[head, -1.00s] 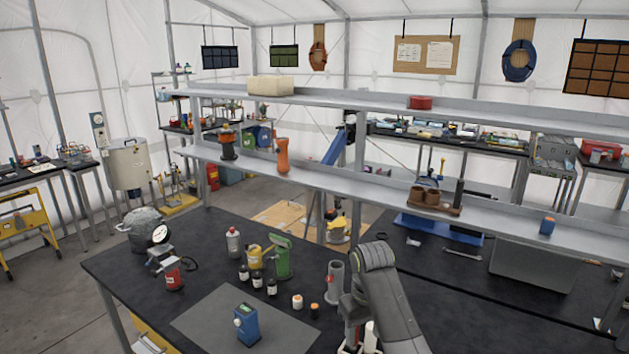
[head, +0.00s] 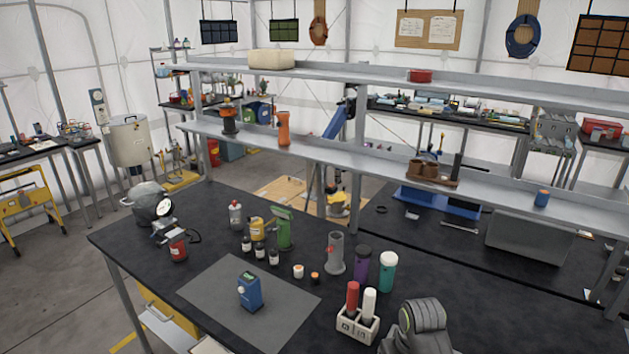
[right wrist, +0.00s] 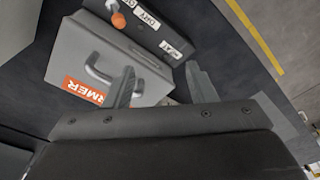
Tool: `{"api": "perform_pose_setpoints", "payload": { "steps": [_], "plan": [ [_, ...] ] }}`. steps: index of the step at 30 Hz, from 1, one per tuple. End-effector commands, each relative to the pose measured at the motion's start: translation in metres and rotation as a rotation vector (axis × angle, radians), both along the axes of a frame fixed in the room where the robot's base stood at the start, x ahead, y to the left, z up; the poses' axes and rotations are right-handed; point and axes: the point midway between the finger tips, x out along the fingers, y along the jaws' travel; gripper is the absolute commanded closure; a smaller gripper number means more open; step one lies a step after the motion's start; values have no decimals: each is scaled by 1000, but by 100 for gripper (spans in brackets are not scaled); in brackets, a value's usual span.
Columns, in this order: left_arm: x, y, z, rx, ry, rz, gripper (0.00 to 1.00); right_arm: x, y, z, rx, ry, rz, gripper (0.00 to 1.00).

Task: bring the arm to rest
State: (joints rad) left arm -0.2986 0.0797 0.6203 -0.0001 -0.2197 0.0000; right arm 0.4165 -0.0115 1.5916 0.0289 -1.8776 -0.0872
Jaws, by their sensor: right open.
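My right arm (head: 420,328) shows at the bottom right of the head view, low at the near edge of the black bench (head: 130,235). Its gripper is out of that picture. In the right wrist view my right gripper (right wrist: 160,84) has its two fingers apart with nothing held between them. Beyond the fingers is a grey case (right wrist: 100,55) with a handle and an orange label ending in "RMER". I cannot tell how far it is from the fingertips. My left gripper is in neither view.
A white holder (head: 357,327) with a red and a white tube stands left of my arm. A purple bottle (head: 361,270), a teal bottle (head: 387,273) and a grey cylinder (head: 335,255) stand behind it. A blue device (head: 249,292) sits on a grey mat (head: 205,290). A shelf (head: 330,155) spans behind.

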Motion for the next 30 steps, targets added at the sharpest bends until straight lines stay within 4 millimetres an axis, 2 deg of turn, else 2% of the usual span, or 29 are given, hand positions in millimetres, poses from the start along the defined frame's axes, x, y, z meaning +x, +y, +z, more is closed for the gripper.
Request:
{"api": "perform_pose_setpoints", "payload": {
  "steps": [1, 6, 11, 15, 21, 30],
  "plan": [
    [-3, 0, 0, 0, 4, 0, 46, -20, -13, -13, -3, -9, -28, 49],
    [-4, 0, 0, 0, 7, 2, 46, -81, -47, -37, -17, -59, -103, 49],
    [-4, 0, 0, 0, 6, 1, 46, -143, -74, -45, -43, -105, -164, 49],
    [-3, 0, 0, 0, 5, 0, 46, -195, -93, -41, -70, -143, -206, 49],
    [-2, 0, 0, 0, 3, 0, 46, -245, -107, -27, -100, -182, -236, 49],
    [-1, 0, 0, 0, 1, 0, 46, -295, -117, -2, -131, -221, -258, 49]
  ]
}}
